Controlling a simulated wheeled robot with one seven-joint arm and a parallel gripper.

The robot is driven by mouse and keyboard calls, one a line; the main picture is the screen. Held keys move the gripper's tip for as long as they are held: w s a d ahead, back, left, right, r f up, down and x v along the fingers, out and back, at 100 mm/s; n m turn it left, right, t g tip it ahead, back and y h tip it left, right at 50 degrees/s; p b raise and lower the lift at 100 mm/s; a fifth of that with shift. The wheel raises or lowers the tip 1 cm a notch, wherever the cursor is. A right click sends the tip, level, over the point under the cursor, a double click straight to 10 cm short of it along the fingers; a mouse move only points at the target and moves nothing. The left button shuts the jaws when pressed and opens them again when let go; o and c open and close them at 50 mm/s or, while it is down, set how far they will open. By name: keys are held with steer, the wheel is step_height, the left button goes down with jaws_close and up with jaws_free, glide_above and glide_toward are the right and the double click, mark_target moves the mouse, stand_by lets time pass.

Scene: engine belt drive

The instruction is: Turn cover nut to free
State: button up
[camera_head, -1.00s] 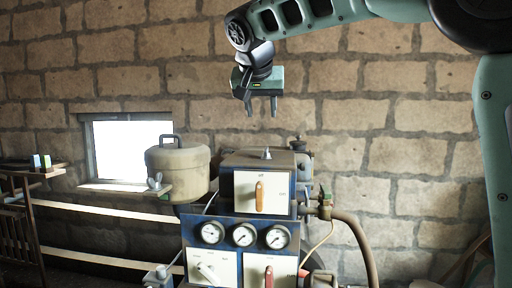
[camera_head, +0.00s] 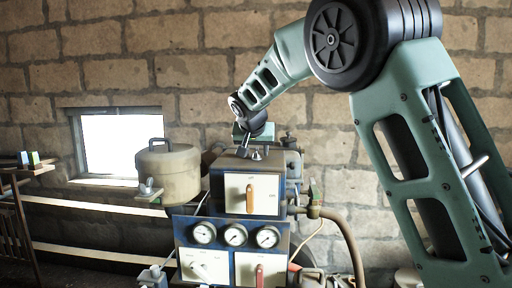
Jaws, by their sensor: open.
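The cover nut (camera_head: 257,154) is a small pale metal nut on top of the dark cover of the blue engine box (camera_head: 252,193). My gripper (camera_head: 247,149) is low over the cover, its fingers pointing down beside the nut. It is open and nothing shows held in it. The fingers are small and partly merged with the dark background, so I cannot tell whether they touch the nut or straddle it.
A beige tank (camera_head: 168,176) with a handle stands left of the box. Below the box is a gauge panel (camera_head: 236,236) with levers. A hose (camera_head: 347,240) curves down on the right. My arm covers the right side.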

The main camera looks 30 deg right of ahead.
steer(key=shift+w+d+f, duration=0.1)
steer(key=shift+f, duration=0.1)
jaws_close()
